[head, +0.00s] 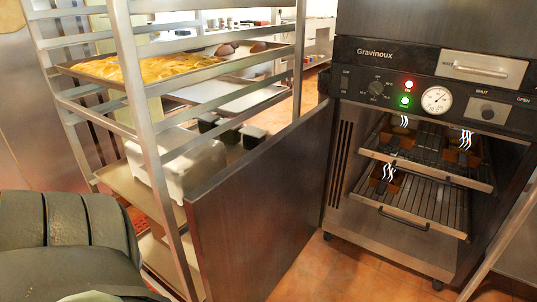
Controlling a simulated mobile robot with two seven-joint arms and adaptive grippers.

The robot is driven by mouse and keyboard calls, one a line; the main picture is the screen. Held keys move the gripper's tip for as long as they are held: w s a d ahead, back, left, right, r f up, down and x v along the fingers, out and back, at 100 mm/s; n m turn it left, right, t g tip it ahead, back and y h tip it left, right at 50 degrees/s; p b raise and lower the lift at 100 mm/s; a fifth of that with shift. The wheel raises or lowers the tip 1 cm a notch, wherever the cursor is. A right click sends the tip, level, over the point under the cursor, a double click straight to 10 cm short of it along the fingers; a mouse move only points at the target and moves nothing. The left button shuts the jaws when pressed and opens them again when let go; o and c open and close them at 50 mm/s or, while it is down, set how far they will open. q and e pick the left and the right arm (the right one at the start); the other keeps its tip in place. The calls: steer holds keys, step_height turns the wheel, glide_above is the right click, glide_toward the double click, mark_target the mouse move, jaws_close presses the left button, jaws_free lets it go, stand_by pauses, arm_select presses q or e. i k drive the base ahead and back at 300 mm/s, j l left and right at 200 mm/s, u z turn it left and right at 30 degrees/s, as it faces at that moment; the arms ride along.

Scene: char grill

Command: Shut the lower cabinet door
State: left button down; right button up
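The grill cabinet (398,236) stands at the right in the head view, with "Gravinoux" on its front. Its lower cabinet door (262,205) is a dark brown panel. It stands wide open, swung out to the left from the left side of the cabinet. The open front shows an upper rack (463,178) and a lower rack (436,206). Dark pieces of steaming food (398,135) lie on the racks. Neither of my grippers is in view, and nothing is seen touching the door.
A metal tray trolley (146,134) stands left of the door, close behind it, holding a tray of yellow food (150,70). A dark green ribbed object (65,235) fills the lower left. Tiled floor (335,275) is clear before the cabinet. A pale slanted bar (503,240) crosses the lower right.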

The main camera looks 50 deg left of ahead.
mark_target(248, 223)
steer(key=k+j, duration=0.2)
steer(key=j, duration=0.2)
steer(key=k+j, duration=0.15)
steer(key=j, duration=0.25)
steer(key=k+j, duration=0.2)
steer(key=j, duration=0.2)
steer(key=k+j, duration=0.2)
steer(key=j, duration=0.2)
steer(key=k+j, duration=0.15)
steer(key=j, duration=0.25)
steer(key=k+j, duration=0.2)
steer(key=j, duration=0.2)
steer(key=k+j, duration=0.2)
steer(key=j, duration=0.2)
